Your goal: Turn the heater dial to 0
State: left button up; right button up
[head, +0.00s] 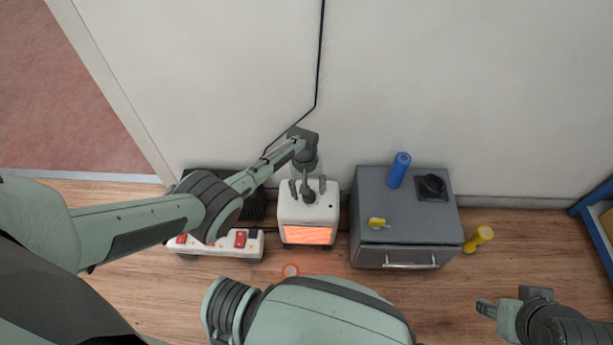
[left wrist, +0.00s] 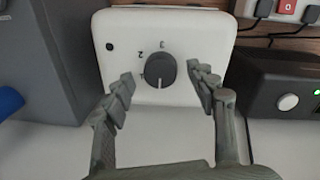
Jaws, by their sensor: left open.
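The white heater (head: 305,211) stands on the floor against the wall, its front grille glowing orange. Its round dark grey dial (head: 308,197) is on the top face; it also shows in the left wrist view (left wrist: 160,69). The numbers 1, 2 and 3 show around the dial; no 0 can be read. The dial's white mark points down in the left wrist view. My left gripper (left wrist: 163,86) is open, with one finger on each side of the dial and gaps visible. My right gripper (head: 493,308) is at the lower right, away from the heater; its opening is unclear.
A power strip (head: 254,245) with red switches and a black box (head: 255,206) are left of the heater.

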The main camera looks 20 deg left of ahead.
pick_arm(q)
notch_tip(320, 180, up, 11)
jog(key=shift+s+a, duration=0.25)
jog(key=shift+a, duration=0.1)
jog(key=shift+f, duration=0.1)
dwell(0.4)
